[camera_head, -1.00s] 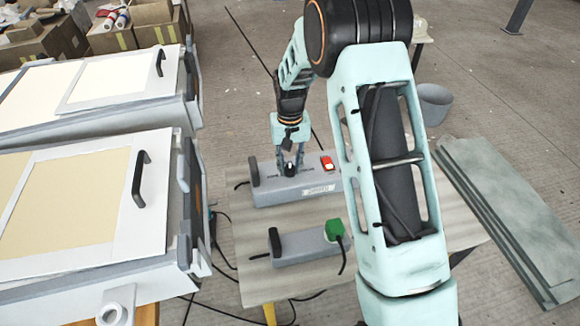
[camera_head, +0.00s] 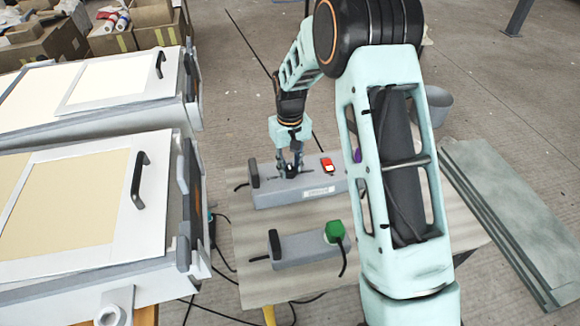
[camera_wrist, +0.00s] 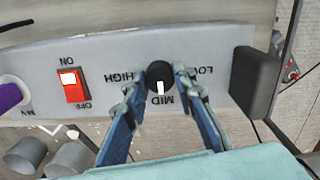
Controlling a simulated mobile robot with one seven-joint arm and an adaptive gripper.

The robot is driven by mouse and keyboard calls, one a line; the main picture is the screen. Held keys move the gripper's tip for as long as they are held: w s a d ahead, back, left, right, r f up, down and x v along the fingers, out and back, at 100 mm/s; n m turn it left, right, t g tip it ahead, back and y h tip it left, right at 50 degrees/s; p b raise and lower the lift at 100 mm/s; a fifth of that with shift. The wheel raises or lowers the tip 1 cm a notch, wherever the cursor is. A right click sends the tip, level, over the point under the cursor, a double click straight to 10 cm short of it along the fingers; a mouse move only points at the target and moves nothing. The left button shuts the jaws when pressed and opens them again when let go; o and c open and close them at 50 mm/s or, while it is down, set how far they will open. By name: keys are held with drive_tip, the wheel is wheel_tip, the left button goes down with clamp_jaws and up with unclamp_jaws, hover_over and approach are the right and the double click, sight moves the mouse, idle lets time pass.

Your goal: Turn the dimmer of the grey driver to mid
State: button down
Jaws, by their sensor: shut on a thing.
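The grey driver (camera_head: 270,195) is a long box on the table, with a red rocker switch (camera_wrist: 72,85) on top. Its dimmer is a round black knob (camera_wrist: 160,72) among the printed words HIGH, MID and LOW. The knob's white mark points down in the wrist view, at MID. My gripper (camera_head: 289,171) reaches down to the driver from above. In the wrist view my gripper (camera_wrist: 158,82) is shut on the knob, with one blue finger on either side. In the head view the knob is mostly hidden between the fingers.
A second grey box with a green plug (camera_head: 334,232) lies nearer on the table (camera_head: 300,282). A purple plug (camera_wrist: 9,95) sits at the driver's switch end. A black block (camera_wrist: 254,82) stands at its other end. Panelled moulds (camera_head: 70,205) are at the left.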

sight(290, 169)
drive_tip(key=c, duration=1.6)
unclamp_jaws()
wheel_tip(290, 169, up, 12)
